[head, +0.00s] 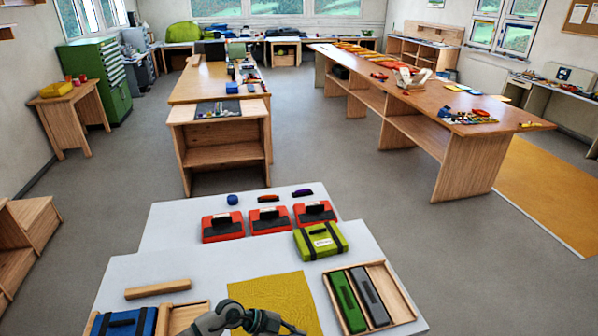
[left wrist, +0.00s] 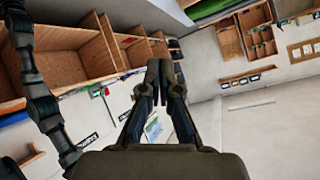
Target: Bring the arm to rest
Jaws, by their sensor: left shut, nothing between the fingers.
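My left gripper (left wrist: 165,65) shows in the left wrist view with its two dark fingers together, shut and empty. Nothing touches its fingertips there; open room, shelves and a wall lie behind it. In the head view, grey and dark parts of my own arm show at the bottom edge, in front of a yellow mat (head: 285,290) on the white table (head: 185,238). I cannot make out fingertips there. A dark jointed arm of mine also runs down the left side of the left wrist view. My right gripper cannot be made out in either view.
A wooden tray (head: 408,313) holds a green and a grey case. A blue case (head: 122,322) lies at front left, near a wooden bar (head: 157,288). Several red cases and a lime case (head: 320,241) stand further back. The table's left middle is clear.

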